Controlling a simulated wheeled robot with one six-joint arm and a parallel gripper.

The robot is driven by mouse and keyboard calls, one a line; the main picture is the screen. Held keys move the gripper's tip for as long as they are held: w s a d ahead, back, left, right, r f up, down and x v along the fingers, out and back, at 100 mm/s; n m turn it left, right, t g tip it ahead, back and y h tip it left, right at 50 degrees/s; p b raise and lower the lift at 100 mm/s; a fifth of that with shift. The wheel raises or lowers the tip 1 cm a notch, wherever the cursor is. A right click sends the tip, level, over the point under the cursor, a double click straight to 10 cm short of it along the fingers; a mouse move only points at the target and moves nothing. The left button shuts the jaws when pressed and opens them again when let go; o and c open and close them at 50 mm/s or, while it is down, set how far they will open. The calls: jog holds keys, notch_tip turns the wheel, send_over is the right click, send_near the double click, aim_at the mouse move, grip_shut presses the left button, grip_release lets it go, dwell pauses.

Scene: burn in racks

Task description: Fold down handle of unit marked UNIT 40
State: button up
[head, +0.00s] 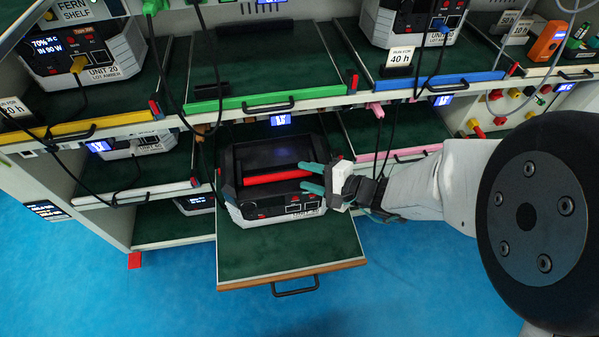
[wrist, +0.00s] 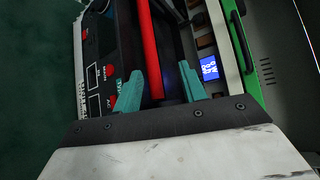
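A grey-and-black power unit (head: 262,206) sits on the pulled-out green shelf tray (head: 285,257). Its front label is too small to read surely. Its red bar handle (head: 278,176) runs across the top near the front; I cannot tell its exact tilt. My gripper (head: 312,177) is at the handle's right end, its teal fingers apart. In the wrist view the red handle (wrist: 151,50) runs away between the two open fingers (wrist: 160,85), with visible gaps, and the unit's front panel (wrist: 100,75) lies on the left.
The rack shelf above has a green-edged empty tray (head: 240,70) and a unit marked UNIT 20 (head: 85,60) at left. Another unit (head: 415,22) stands behind a 40 h card (head: 399,58). Black cables (head: 165,90) hang before the rack. Blue floor (head: 120,290) is clear.

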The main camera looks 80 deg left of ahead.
jog(key=v, duration=0.4)
jog(key=shift+d, duration=0.1)
dwell(0.5)
